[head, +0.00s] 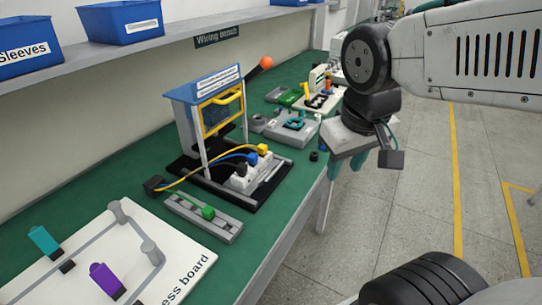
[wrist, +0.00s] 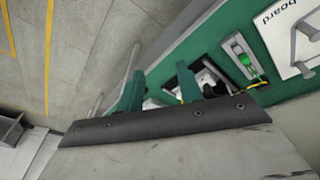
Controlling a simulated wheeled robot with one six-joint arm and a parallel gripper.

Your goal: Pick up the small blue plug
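The small blue plug (head: 252,159) sits in the white socket block (head: 246,178) on a black base on the green bench. It stands between a yellow plug (head: 263,149) and a black plug (head: 241,168). A blue cable runs from it to the left. My gripper (head: 348,166) is to the right of the plugs, beyond the bench edge and over the floor side. In the wrist view its teal fingers (wrist: 158,90) are apart with nothing between them. I cannot make out the blue plug in the wrist view.
A blue-roofed stand with a yellow-framed door (head: 221,110) rises behind the plugs. A green plug (head: 208,212) sits in a grey holder in front. A harness board (head: 130,245) lies at the near left. Grey fixtures (head: 292,130) stand farther back. The floor at right is clear.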

